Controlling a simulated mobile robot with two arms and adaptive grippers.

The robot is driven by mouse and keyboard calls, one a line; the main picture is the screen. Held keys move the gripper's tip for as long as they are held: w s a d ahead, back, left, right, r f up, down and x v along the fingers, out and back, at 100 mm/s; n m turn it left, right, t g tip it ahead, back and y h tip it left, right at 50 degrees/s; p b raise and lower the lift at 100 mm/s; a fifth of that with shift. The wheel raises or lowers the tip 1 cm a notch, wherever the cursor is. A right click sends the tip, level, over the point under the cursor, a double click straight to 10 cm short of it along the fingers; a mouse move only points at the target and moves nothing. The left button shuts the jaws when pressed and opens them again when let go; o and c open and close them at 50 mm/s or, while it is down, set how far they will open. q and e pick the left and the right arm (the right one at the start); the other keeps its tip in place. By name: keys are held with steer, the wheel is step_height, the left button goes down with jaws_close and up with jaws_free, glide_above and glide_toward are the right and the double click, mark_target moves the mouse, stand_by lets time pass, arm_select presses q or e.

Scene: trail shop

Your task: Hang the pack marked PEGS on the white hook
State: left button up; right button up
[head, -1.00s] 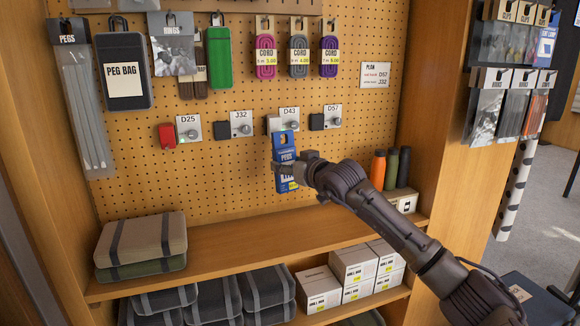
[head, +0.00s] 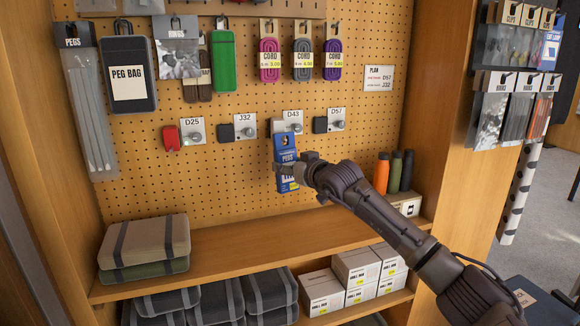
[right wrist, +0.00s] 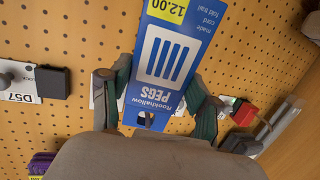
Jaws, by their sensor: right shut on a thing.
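The blue PEGS pack (head: 286,150) is held upright just below the D43 plate (head: 293,115), its top edge close to the fitting there. My right gripper (head: 290,171) is shut on the pack. A pale fitting (head: 276,129) beside the D43 plate looks like the white hook, partly hidden behind the pack. I cannot tell whether the pack touches it. My left gripper is out of view.
Near hooks have a red block (head: 171,138) at D25 and black blocks at J32 (head: 226,132) and D57 (head: 320,125). Cord packs (head: 303,60) hang above. Bottles (head: 382,173) stand to the right. The shelf middle (head: 235,240) is bare.

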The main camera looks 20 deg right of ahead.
steer(key=shift+w+f, duration=0.1)
steer(key=shift+w, duration=0.15)
steer(key=shift+f+b, duration=0.35)
steer(key=shift+b, duration=0.1)
stand_by(0.3)
stand_by(0.3)
steer(key=o, duration=1.3)
steer(key=shift+c, duration=0.2)
steer(key=v, duration=1.2)
steer(key=shift+r, duration=0.1)
